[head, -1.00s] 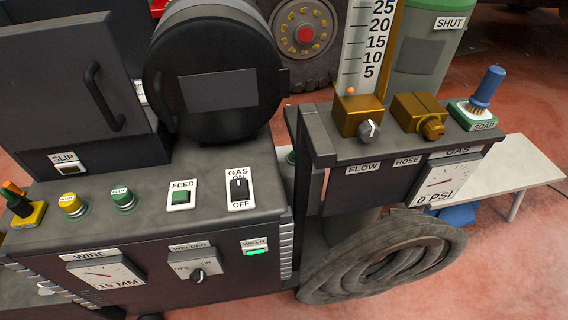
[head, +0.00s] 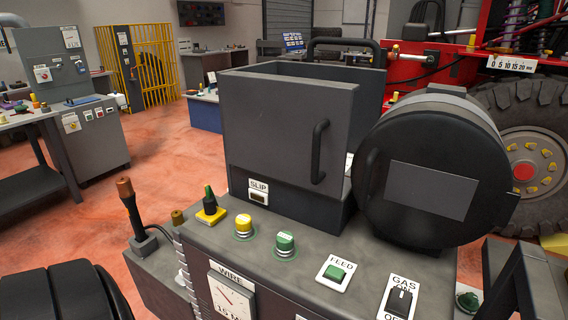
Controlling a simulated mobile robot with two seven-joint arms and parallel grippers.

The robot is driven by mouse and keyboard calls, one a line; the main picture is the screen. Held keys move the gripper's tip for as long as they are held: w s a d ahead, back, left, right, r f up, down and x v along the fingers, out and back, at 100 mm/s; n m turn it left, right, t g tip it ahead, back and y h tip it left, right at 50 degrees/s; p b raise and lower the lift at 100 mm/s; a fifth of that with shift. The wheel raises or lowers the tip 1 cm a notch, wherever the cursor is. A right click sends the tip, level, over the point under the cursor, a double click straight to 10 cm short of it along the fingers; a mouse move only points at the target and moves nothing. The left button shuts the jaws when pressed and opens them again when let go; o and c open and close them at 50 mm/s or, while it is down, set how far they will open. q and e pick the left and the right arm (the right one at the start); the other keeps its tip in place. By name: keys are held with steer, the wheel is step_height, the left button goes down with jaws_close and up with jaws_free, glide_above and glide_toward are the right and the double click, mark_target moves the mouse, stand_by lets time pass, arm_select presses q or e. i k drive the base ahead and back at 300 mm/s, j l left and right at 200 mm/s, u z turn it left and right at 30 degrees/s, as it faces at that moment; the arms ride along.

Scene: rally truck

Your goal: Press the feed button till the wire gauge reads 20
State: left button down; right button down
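The green feed button (head: 337,272) sits on a white plate marked FEED on top of the dark welder box (head: 240,262), right of the middle in the head view. The wire gauge (head: 232,298) is on the box's front face, at the bottom of the view. Its dial has a red needle, and its readout is cut off by the frame edge, showing 15 and the start of MM. Neither of my grippers shows in the view.
A gas switch (head: 401,298) stands right of the feed button. Yellow (head: 244,226) and green (head: 285,244) knobs and a small lever (head: 209,206) are to its left. A slip indicator (head: 258,197), an open bin (head: 290,130) and a round black drum (head: 430,165) stand behind.

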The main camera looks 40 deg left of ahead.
mark_target(335, 272)
steer(key=k+j+u, duration=0.55)
steer(key=j+u, duration=0.15)
steer(key=j, duration=0.15)
steer(key=k+j+u, duration=0.1)
steer(key=j+u, duration=0.15)
